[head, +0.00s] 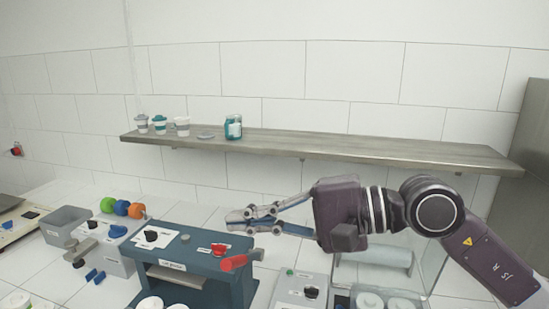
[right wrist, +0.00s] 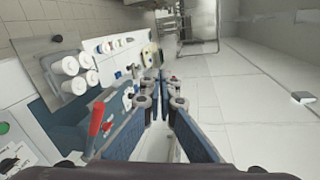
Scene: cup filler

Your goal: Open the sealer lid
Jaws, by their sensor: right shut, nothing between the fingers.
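The sealer seems to be the blue-grey machine (head: 190,262) on the counter, left of centre in the head view. Its flat top carries a white card, a black knob and a red knob. A red handle (head: 233,263) sticks out at its right side; this also shows in the right wrist view (right wrist: 96,118). The top looks level, and I see no raised lid. My right gripper (head: 236,221) comes in from the right, shut and empty, above the machine's back right part, apart from the handle. In the right wrist view its fingers (right wrist: 160,82) reach forward beside the machine. My left gripper is out of view.
A metal shelf (head: 320,146) on the tiled wall holds cups and a teal jar (head: 233,127). A grey machine with coloured knobs (head: 121,208) stands left of the sealer. A control box (head: 300,288) and a clear-walled case stand to the right. White cups stand along the front.

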